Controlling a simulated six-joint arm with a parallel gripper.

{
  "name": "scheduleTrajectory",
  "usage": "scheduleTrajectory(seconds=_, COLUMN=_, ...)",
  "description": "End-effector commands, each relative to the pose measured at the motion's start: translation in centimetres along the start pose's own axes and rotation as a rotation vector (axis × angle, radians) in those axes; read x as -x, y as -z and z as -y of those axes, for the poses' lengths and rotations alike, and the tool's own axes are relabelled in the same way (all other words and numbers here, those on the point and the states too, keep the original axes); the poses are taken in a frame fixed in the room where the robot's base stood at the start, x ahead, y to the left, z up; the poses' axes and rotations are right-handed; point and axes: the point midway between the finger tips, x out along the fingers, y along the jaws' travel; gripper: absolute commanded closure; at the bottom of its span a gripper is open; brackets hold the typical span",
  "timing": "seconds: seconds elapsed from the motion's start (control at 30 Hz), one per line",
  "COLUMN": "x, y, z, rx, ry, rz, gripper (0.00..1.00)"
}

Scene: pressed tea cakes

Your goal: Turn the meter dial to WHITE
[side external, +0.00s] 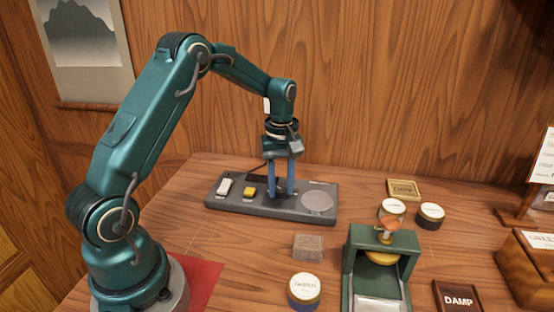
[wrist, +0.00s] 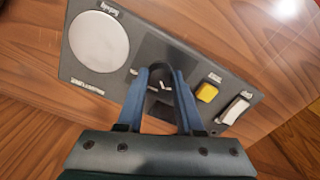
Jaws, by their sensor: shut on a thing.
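The meter (side external: 250,208) is a flat dark grey panel on the table near the back wall. It also fills the upper part of the wrist view (wrist: 75,70). It carries a round pale plate (wrist: 98,42), a yellow button (wrist: 207,92) and a white rocker switch (wrist: 236,109). My gripper (side external: 281,193) points straight down onto the panel between the yellow button and the plate. In the wrist view its blue fingers are shut on the dark dial (wrist: 160,84). The fingers partly hide the dial, and its setting cannot be read.
A DAMP sign (side external: 458,298) and a wooden box (side external: 527,268) are farther right. The wooden wall rises close behind the meter.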

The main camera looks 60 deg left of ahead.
Motion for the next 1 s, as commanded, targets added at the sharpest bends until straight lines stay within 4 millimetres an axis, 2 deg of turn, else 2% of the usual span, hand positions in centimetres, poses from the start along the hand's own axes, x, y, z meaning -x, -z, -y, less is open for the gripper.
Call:
scheduleTrajectory(seconds=0.37, x=0.17, y=0.00, z=-0.02, rx=0.171, ry=-0.001, rz=0.000, gripper=1.00)
scheduleTrajectory(seconds=0.93, x=0.17, y=0.02, z=-0.02, rx=0.201, ry=-0.002, rz=-0.001, gripper=1.00)
scheduleTrajectory(seconds=0.97, x=0.17, y=0.02, z=-0.02, rx=0.201, ry=-0.002, rz=-0.001, gripper=0.57)
scheduleTrajectory(seconds=1.0, x=0.16, y=0.03, z=-0.03, rx=0.200, ry=-0.002, rz=-0.001, gripper=0.42)
